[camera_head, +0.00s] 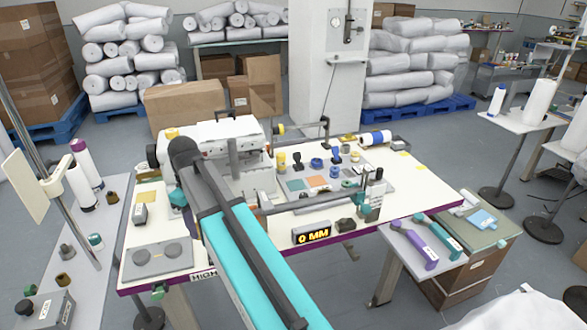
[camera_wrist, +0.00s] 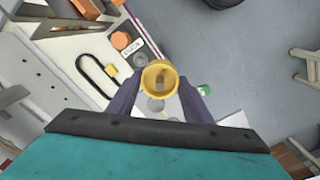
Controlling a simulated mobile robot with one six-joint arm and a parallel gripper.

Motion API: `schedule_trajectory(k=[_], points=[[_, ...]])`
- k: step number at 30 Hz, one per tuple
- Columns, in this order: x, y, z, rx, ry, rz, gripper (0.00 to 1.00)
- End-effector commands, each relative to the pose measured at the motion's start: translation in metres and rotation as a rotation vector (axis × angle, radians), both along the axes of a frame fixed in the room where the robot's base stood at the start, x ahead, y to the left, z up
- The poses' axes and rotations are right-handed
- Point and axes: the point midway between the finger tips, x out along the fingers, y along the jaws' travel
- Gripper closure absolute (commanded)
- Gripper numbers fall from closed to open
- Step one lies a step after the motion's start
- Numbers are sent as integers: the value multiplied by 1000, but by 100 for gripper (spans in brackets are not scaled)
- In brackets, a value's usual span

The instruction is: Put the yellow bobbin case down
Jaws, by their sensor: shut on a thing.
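The yellow bobbin case (camera_wrist: 160,72) is a round, hollow cup. In the wrist view it sits between the two dark purple fingers of my gripper (camera_wrist: 160,84), which is shut on it. It is held up above a pale surface with grey discs (camera_wrist: 155,104), which show partly behind it. The gap below it cannot be judged. In the head view my arm covers much of the left part of the sewing table (camera_head: 345,220), and my gripper is not clearly visible there.
A grey plate with two round discs (camera_head: 160,257) lies at the table's front left. A labelled dark block (camera_head: 140,213) stands behind it. The sewing machine (camera_head: 225,140) stands at the back. Bare tabletop shows around the plate.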

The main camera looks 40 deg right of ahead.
Motion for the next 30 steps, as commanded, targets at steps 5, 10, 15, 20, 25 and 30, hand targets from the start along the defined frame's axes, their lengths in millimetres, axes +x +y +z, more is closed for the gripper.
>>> schedule_trajectory(k=[5, 10, 15, 20, 25, 30], points=[[-1, 26, 22, 0, 0, 3, 81], [-1, 34, 25, 0, 0, 0, 81], [-1, 35, 24, 0, 0, -1, 81], [-1, 34, 24, 0, 0, 0, 81], [-1, 33, 24, 0, 0, -2, 81], [-1, 28, 24, 0, 0, -10, 81]])
